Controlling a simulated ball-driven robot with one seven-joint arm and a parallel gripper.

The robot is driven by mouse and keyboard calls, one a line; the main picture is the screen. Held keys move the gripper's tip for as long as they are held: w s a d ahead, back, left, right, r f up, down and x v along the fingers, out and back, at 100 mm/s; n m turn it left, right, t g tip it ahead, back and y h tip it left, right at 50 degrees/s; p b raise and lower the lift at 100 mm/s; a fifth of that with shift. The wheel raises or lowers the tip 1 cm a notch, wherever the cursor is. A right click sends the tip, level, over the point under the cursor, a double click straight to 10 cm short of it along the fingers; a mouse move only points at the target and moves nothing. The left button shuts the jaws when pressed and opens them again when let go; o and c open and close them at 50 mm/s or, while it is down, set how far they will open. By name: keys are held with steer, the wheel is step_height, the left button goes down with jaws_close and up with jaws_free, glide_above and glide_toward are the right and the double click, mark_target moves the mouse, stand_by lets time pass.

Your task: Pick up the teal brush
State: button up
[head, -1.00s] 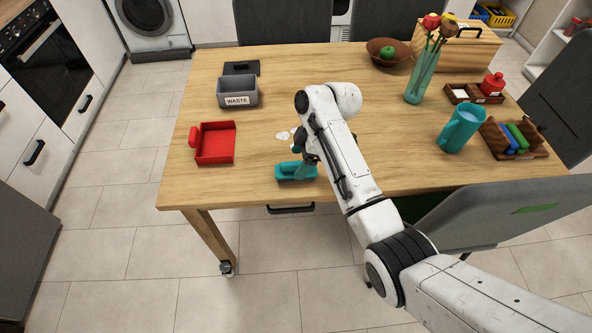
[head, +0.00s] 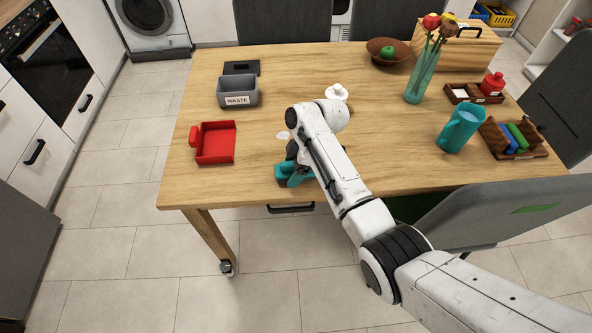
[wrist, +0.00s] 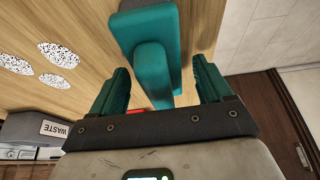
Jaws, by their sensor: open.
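The teal brush (head: 283,174) lies near the front edge of the wooden table, partly hidden by my arm in the head view. In the wrist view, the brush's handle (wrist: 153,75) extends between the two teal fingers of my gripper (wrist: 160,68). The fingers are apart, with a visible gap on each side of the handle. In the head view, my gripper (head: 298,172) is at the brush, mostly covered by my arm, and its fingertips are hard to separate from the brush.
A red dustpan (head: 232,156) lies left of the brush. A grey bin marked WASTE (head: 253,100) stands behind it. Speckled white patches (wrist: 58,56) lie on the table near the brush. A small white object (head: 337,92) stands beyond my arm. A teal pitcher (head: 460,130) stands right.

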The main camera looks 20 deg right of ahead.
mark_target(292, 162)
steer(key=shift+f, duration=0.15)
steer(key=shift+c, duration=0.4)
steer(key=c, duration=1)
steer(key=shift+c, duration=0.2)
steer(key=shift+r, duration=0.5)
step_height(292, 162, up, 3)
steer(key=shift+f, duration=0.2)
steer(key=s+d+r+p, duration=0.3)
steer(key=s+r+p, duration=0.1)
steer(key=s+r, duration=0.6)
steer(key=shift+s, duration=1.85)
